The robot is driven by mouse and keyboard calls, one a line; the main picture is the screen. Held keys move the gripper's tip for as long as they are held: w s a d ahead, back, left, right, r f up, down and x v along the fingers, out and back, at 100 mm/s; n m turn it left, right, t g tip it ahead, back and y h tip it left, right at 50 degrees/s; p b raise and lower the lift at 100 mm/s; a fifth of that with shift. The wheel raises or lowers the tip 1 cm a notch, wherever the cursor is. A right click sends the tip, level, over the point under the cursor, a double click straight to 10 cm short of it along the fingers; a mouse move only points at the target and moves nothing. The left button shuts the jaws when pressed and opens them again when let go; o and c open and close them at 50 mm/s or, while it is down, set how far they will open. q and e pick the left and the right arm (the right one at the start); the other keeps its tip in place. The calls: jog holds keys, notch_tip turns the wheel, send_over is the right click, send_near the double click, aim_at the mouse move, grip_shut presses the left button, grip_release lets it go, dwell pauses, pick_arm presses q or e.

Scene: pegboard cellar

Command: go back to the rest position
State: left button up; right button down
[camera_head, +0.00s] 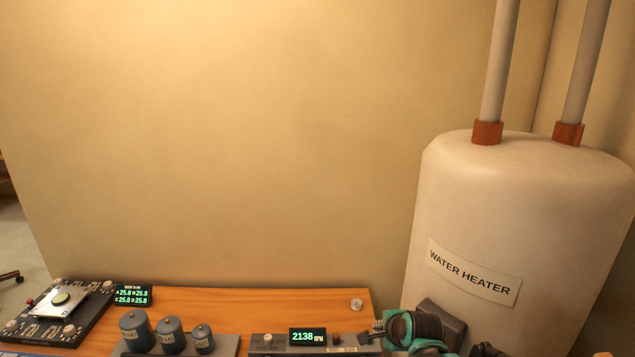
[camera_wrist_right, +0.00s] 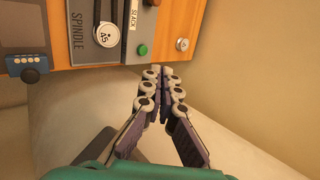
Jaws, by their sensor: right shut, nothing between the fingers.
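My right gripper (camera_head: 372,332) is at the bottom of the head view, right of the lit display and in front of the water heater. In the right wrist view my right gripper (camera_wrist_right: 160,76) has its fingers together at the tips, with nothing between them. The tips point toward the edge of the wooden bench (camera_wrist_right: 190,17) and look clear of the things on it. My left gripper is not in view.
The white water heater (camera_head: 515,215) stands close on the right. On the bench (camera_head: 240,298) are a display reading 2138 (camera_head: 307,338), several blue weights (camera_head: 171,335) and a dark panel (camera_head: 60,325). A green button (camera_wrist_right: 142,50) lies near the fingertips. The wall above is bare.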

jog(key=s+d+n+g+h, duration=0.1)
jog(key=s+n, duration=1.7)
jog(key=s, duration=0.7)
jog(key=shift+s+d+b, duration=0.15)
jog(key=shift+s+b, duration=0.2)
jog(key=shift+s, duration=0.05)
